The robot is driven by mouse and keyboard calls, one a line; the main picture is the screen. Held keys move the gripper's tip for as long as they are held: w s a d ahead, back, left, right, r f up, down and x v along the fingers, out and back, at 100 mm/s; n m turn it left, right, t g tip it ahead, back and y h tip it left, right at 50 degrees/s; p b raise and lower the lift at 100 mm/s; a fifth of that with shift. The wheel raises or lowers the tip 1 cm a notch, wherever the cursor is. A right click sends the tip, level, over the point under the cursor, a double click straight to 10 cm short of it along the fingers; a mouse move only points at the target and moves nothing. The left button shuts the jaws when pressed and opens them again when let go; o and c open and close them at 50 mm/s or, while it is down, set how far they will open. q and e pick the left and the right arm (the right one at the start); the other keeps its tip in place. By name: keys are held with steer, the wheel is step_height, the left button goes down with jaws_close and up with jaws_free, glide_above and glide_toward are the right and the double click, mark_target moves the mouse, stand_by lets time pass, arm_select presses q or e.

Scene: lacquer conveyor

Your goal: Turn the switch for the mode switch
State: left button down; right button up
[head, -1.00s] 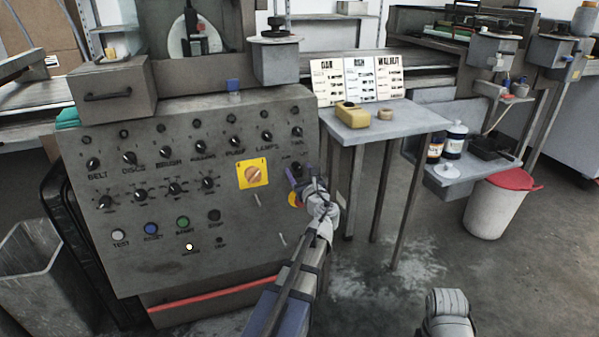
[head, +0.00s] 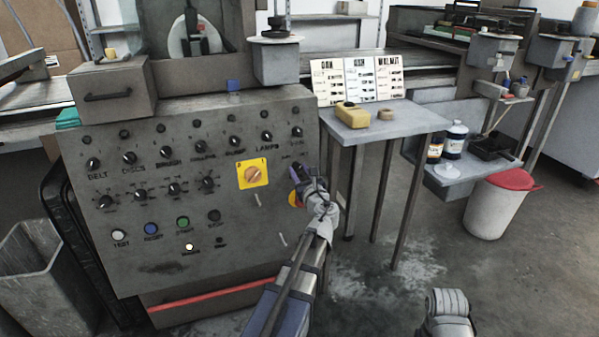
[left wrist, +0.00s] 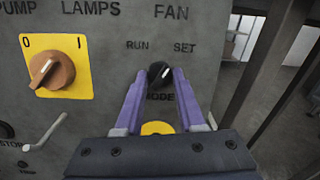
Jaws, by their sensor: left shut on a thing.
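The mode switch is a small black knob (left wrist: 155,76) with a pale pointer mark, on the grey control panel (left wrist: 100,55). The labels RUN and SET stand above it, and the pointer leans up and right, toward SET. The label MODE below is partly covered by a finger. My left gripper (left wrist: 160,73) has its two purple fingers on either side of the knob, shut on it. In the head view, my left gripper (head: 297,173) is at the panel's right side and hides the knob.
An orange rotary switch on a yellow plate (head: 253,174) is left of my gripper. Another yellow part (left wrist: 157,128) lies just below the knob, partly hidden. Several knobs and buttons fill the panel. A small table (head: 405,120) with cards stands to the right.

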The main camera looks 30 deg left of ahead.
arm_select(q)
steer(key=shift+n, duration=0.3)
steer(key=shift+w+n, duration=0.1)
steer(key=shift+n, duration=1.1)
steer(key=n+g, duration=0.1)
steer(key=n, duration=0.3)
steer(key=shift+w+d+y, duration=0.1)
steer(key=shift+y, duration=0.3)
steer(key=n, duration=0.3)
steer(key=n+g+p, duration=0.1)
steer(key=n, duration=0.2)
steer(key=shift+r+g, duration=0.1)
steer(key=shift+g, duration=0.2)
steer(key=shift+n+p, duration=0.3)
steer(key=shift+n, duration=0.2)
steer(key=c, duration=0.5)
jaws_free()
steer(key=shift+d, duration=0.15)
